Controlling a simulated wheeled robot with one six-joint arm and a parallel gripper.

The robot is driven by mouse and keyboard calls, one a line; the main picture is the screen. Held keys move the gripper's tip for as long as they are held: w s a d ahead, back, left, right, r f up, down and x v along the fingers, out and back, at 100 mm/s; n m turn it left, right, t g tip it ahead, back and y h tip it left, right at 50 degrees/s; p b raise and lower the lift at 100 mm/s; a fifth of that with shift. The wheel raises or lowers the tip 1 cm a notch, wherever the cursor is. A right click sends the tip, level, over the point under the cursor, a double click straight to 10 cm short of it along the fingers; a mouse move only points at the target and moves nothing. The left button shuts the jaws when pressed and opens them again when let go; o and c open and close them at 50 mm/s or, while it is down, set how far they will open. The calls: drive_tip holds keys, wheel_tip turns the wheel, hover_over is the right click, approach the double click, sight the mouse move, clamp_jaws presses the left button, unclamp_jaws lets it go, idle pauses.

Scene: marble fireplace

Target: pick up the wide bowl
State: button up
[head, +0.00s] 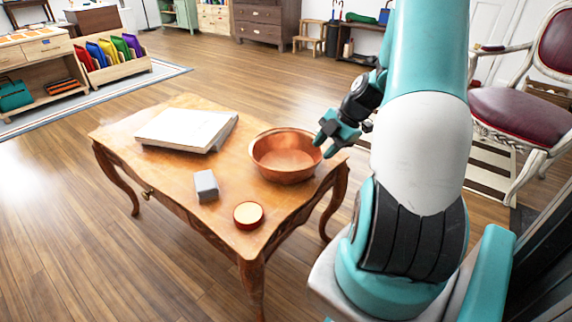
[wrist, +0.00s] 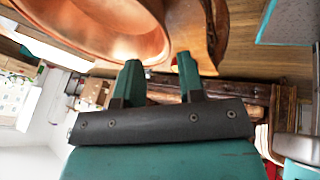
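The wide copper bowl (head: 286,158) stands upright on the right part of a small wooden table (head: 180,180). My gripper (head: 324,145) is at the bowl's right rim, tilted down toward it. In the wrist view the bowl (wrist: 95,28) fills the upper left, and its rim comes close to the gap between my fingers (wrist: 158,62). The two teal fingers stand apart with a clear gap, so the gripper is open. I cannot tell whether a finger touches the rim.
On the table are a white book (head: 187,128) at the back left, a grey box (head: 206,186) and a round red-sided tin (head: 248,214) near the front edge. A red-cushioned chair (head: 515,115) stands to the right. Open wooden floor lies left of the table.

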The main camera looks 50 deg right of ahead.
sight(307, 169)
drive_tip(key=x, duration=0.3)
drive_tip(key=shift+a+f+b, duration=0.1)
drive_tip(key=shift+f+b, duration=0.1)
drive_tip(key=shift+b, duration=0.15)
drive_tip(key=x, duration=0.1)
drive_tip(key=b+x, duration=0.1)
drive_tip(key=x, duration=0.1)
drive_tip(key=b+x, duration=0.1)
drive_tip(key=x, duration=0.1)
drive_tip(key=shift+s+a+f, duration=0.1)
drive_tip(key=shift+a, duration=0.25)
clamp_jaws()
